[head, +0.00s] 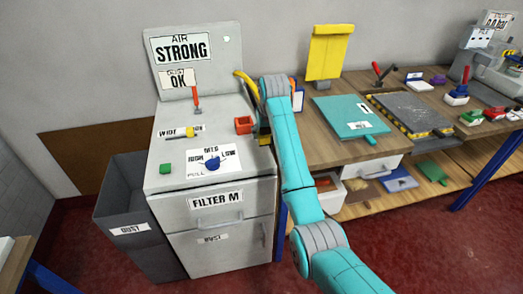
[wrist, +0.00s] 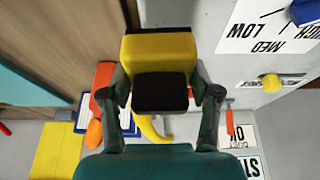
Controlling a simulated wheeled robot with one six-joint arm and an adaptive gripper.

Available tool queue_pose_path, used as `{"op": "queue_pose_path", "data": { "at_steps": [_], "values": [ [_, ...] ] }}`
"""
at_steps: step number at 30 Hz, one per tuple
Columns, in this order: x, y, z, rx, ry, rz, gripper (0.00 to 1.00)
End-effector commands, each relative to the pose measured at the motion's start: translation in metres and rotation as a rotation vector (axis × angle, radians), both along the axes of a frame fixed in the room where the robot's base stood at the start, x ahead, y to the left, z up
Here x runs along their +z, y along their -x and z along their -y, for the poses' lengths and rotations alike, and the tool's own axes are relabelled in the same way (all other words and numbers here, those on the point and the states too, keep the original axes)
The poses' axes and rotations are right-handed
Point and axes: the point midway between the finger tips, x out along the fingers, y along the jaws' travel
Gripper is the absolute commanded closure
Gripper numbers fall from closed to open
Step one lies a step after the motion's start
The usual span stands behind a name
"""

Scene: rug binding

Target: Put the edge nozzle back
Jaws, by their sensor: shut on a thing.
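My gripper (wrist: 160,92) is shut on a yellow block with a black end, which I take for the edge nozzle (wrist: 160,48); a finger lies on each side of it. In the head view, a yellow and black part of the nozzle (head: 264,134) shows at the right edge of the grey cabinet, mostly hidden behind my arm. A small open orange-red holder (head: 244,124) stands on the cabinet top just left of it. I cannot tell whether the nozzle touches anything below it.
The grey cabinet (head: 160,210) carries a red lever (head: 196,99), a blue knob (head: 212,163), a green button (head: 165,169) and a yellow-ended piece (head: 183,132) by a WIDE label. A yellow hose (head: 247,85) curves behind my gripper. A wooden bench (head: 330,150) with a teal board (head: 352,116) stands right.

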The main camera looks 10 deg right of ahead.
Motion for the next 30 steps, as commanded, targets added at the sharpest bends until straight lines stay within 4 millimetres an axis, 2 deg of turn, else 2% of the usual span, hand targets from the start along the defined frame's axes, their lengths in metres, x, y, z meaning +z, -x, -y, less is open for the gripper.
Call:
{"op": "queue_pose_path", "data": {
  "at_steps": [3, 8, 15, 28, 29, 30],
  "values": [
    [-0.015, 0.000, 0.000, 0.001, 0.000, 0.000, 0.71],
    [-0.028, 0.000, 0.000, 0.001, -0.001, 0.000, 0.71],
    [-0.062, 0.000, 0.000, 0.001, -0.001, 0.000, 0.71],
    [-0.069, 0.000, 0.000, 0.001, -0.001, 0.001, 0.71],
    [-0.069, 0.000, 0.000, 0.001, -0.001, 0.001, 0.31],
    [-0.069, 0.000, 0.000, 0.001, -0.001, 0.001, 0.21]
  ]
}}
